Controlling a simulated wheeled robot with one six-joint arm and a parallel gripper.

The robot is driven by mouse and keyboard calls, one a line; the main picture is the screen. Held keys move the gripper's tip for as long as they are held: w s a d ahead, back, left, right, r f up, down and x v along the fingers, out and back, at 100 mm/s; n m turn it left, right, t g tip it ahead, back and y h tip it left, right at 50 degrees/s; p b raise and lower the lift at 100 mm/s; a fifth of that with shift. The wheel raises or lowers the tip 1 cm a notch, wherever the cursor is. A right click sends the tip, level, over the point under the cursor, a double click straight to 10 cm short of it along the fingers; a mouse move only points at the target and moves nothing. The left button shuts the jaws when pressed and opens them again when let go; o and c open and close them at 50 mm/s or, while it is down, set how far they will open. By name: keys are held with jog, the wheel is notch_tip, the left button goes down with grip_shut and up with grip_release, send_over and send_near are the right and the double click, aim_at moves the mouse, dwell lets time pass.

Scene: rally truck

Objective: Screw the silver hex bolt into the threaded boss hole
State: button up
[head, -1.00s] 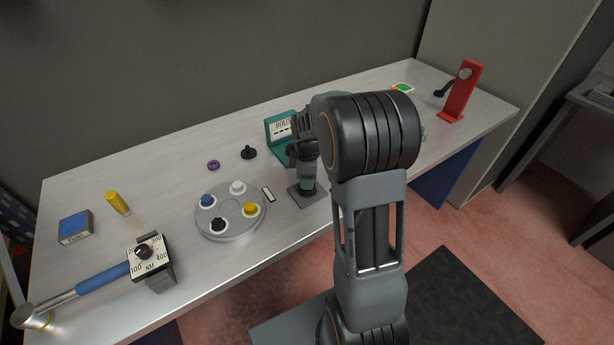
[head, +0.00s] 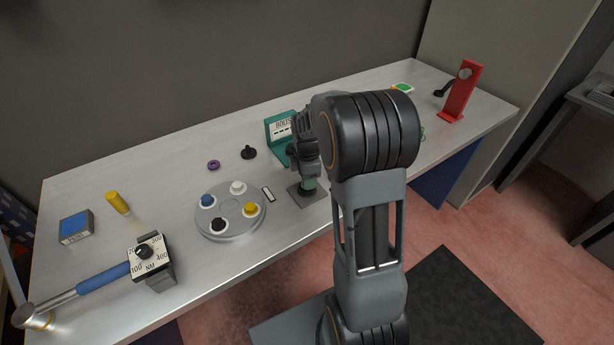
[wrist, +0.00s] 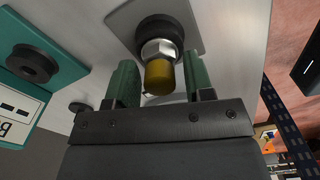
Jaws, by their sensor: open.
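The silver hex bolt (wrist: 158,50) shows in the wrist view, its hex part at the dark round boss (wrist: 160,27). A brass-coloured round piece (wrist: 160,77) stands out from the hex part toward the camera. How deep the bolt sits in the hole cannot be told. The boss is on a grey square plate (wrist: 190,12), which in the head view (head: 314,195) lies near the bench's front edge. My gripper (wrist: 158,68) is open, its green fingers on either side of the bolt with gaps showing. In the head view my gripper (head: 308,182) is over the plate and hides the bolt.
A green stand with a display (head: 281,130) is close behind my gripper. A round tray (head: 230,232) with coloured knobs is to its left. A torque wrench (head: 103,276), yellow-handled tool (head: 117,202) and blue box (head: 75,228) are farther left. A red stand (head: 462,92) is far right.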

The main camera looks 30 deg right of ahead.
jog(key=c, duration=0.5)
jog(key=shift+m, duration=0.9)
jog(key=shift+m, duration=0.8)
jog(key=shift+m, duration=0.9)
jog(key=shift+m, duration=0.9)
